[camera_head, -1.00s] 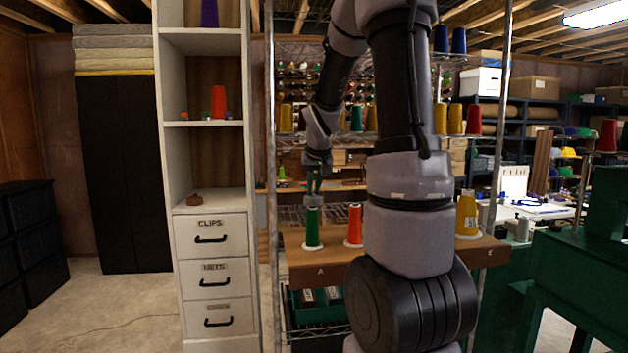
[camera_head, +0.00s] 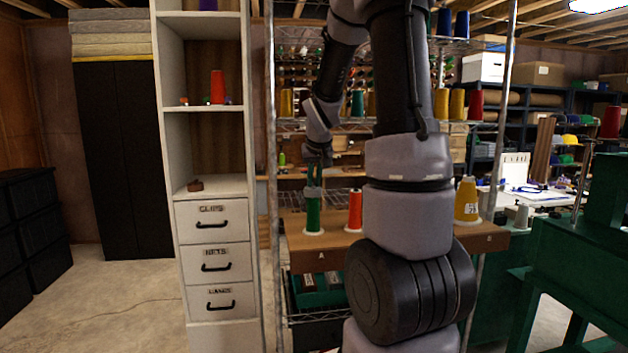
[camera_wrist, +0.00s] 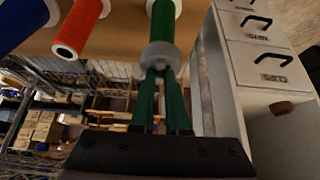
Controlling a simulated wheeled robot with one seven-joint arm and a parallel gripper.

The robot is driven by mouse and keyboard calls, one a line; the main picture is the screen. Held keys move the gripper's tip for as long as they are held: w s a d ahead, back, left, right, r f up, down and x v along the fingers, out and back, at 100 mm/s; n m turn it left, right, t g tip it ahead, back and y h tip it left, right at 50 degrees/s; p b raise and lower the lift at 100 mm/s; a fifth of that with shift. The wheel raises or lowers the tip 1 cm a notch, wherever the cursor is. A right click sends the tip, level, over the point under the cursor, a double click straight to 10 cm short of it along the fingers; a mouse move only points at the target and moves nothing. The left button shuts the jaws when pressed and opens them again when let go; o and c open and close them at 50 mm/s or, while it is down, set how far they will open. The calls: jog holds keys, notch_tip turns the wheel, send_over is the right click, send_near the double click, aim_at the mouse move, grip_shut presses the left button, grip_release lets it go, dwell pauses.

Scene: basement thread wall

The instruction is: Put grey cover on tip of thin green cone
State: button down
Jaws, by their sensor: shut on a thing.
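My gripper (camera_head: 314,178) points down with its green fingers shut on the grey cover (camera_head: 313,191). The thin green cone (camera_head: 313,214) stands upright on the wooden shelf, directly below. In the wrist view my fingers (camera_wrist: 161,74) hold the grey cover (camera_wrist: 160,54) at the tip of the green cone (camera_wrist: 162,20). The cover looks lined up with the cone and overlaps its tip in this view. I cannot tell how far it sits down over the tip, which the cover hides.
A red-orange cone (camera_head: 355,210) stands right of the green one, and a yellow cone (camera_head: 466,199) farther right. A rack post (camera_head: 271,180) and a white drawer cabinet (camera_head: 212,225) stand to the left. The wooden shelf (camera_head: 340,245) is clear in front of the cones.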

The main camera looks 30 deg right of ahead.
jog(key=shift+f, duration=0.3)
jog(key=c, duration=0.8)
grip_release()
jog(key=shift+c, duration=0.2)
jog(key=v, duration=1)
jog(key=shift+s+r, duration=0.2)
jog(key=shift+r, duration=0.15)
jog(key=s+a+r+y, duration=0.2)
jog(key=s+a, duration=0.4)
jog(key=s, duration=0.4)
jog(key=s+a+r+m+t+y, duration=0.1)
jog(key=s+a, duration=0.6)
jog(key=s, duration=0.3)
jog(key=shift+a+r+y, duration=0.3)
jog(key=shift+r+y, duration=0.1)
